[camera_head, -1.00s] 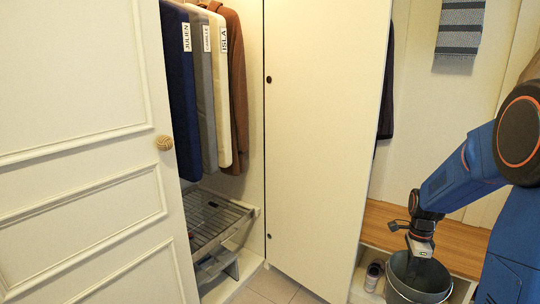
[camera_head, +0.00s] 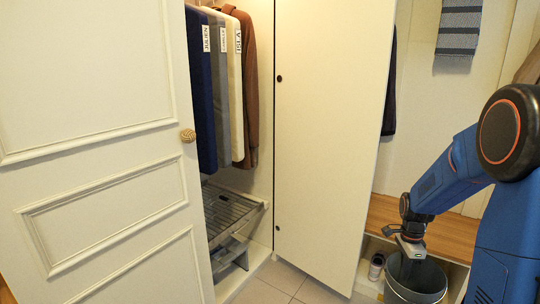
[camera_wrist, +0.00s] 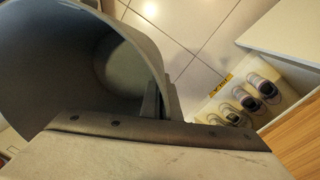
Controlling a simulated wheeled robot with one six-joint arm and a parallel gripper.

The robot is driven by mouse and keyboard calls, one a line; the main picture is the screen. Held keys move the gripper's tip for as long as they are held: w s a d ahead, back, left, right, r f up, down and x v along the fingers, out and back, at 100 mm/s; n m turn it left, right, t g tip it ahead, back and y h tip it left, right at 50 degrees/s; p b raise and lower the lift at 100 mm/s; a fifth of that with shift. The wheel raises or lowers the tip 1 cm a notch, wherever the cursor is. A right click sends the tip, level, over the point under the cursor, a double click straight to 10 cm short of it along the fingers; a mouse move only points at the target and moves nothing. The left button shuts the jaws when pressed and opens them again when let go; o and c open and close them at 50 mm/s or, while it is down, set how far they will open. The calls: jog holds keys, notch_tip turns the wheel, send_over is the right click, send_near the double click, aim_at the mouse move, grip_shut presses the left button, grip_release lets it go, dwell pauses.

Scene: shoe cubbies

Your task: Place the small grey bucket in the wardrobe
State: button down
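The small grey bucket (camera_head: 418,284) hangs at the lower right of the head view, in front of the wooden bench. My gripper (camera_head: 411,254) is at its rim and appears shut on it. In the wrist view the bucket (camera_wrist: 75,55) fills the left side, its open mouth visible, with a gripper finger (camera_wrist: 160,98) against its rim. The wardrobe (camera_head: 264,110) stands open left of centre, with labelled garment bags and a brown garment hanging inside. Its lower part holds a wire rack (camera_head: 228,212). The bucket's base is out of the head view.
A white panelled door (camera_head: 90,190) with a knob (camera_head: 187,135) stands at the left. A tall pale panel (camera_head: 325,130) separates the wardrobe from the bench (camera_head: 450,236). Several shoes (camera_wrist: 262,88) sit in a cubby under the bench. Tiled floor (camera_wrist: 190,25) lies clear below.

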jog(key=w+a+f+n, duration=0.5)
jog(key=f+n, duration=0.1)
jog(key=f, duration=0.2)
jog(key=w+a+f+n+h, duration=0.1)
jog(key=w+a+f+n, duration=0.3)
jog(key=f+n, duration=0.3)
jog(key=w+a+f+n+t, duration=0.1)
jog(key=w+a+f+n, duration=0.4)
jog(key=f, duration=0.5)
jog(key=shift+w+a+f+n+h, duration=0.3)
jog(key=shift+f+n, duration=0.1)
jog(key=shift+n, duration=0.5)
